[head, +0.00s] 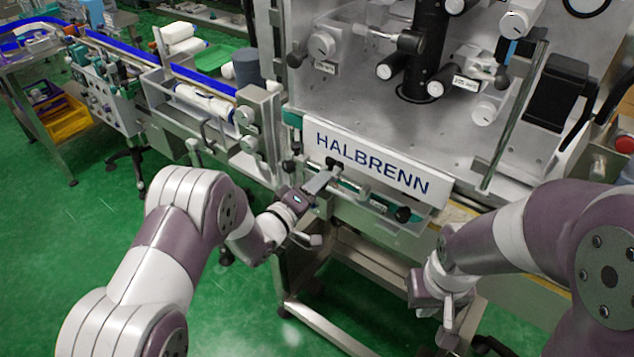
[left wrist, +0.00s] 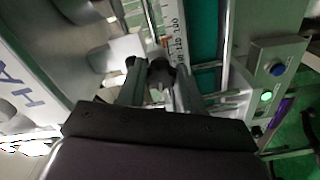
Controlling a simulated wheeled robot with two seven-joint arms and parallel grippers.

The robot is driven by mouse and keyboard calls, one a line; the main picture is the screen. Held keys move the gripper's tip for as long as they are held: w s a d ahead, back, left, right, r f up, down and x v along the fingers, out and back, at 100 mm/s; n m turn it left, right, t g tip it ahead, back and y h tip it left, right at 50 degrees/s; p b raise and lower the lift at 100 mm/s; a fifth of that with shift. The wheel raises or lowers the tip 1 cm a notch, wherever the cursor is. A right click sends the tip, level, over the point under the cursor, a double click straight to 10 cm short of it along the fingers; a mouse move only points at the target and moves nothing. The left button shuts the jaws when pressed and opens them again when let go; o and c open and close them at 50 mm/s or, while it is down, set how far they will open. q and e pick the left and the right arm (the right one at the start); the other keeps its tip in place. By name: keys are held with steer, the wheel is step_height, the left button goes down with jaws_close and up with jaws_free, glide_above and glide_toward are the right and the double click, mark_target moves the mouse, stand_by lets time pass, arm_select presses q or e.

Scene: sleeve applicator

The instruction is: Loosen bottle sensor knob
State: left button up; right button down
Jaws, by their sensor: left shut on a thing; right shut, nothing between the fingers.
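The bottle sensor knob is a small black knob (left wrist: 160,72) beside a printed scale in the left wrist view. In the head view a small black knob (head: 333,162) shows at the fingertips, below the HALBRENN sign. My left gripper (head: 322,180) reaches to it from the lower left. In the left wrist view its fingers (left wrist: 159,88) are shut with the knob between them. The tips partly hide the knob, and I cannot tell whether it has turned. My right gripper (head: 448,318) is shut and empty, hanging low in front of the machine frame.
The HALBRENN sign (head: 365,160) is just above my left fingertips. A rod with another black knob (head: 403,214) lies to the right. A control box with a blue button (left wrist: 277,69) and a green lit button (left wrist: 266,96) shows in the left wrist view. Green floor (head: 95,215) is open at left.

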arm_select(q)
steer(key=n+p, duration=0.2)
steer(key=n, duration=0.9)
steer(key=shift+n+p, duration=0.4)
steer(key=shift+f, duration=0.1)
stand_by(0.3)
steer(key=o, duration=1)
steer(key=shift+o, duration=0.2)
steer(key=b+v, duration=0.1)
steer(key=v, duration=1.1)
steer(key=shift+s+a, duration=0.2)
steer(key=shift+s, duration=0.1)
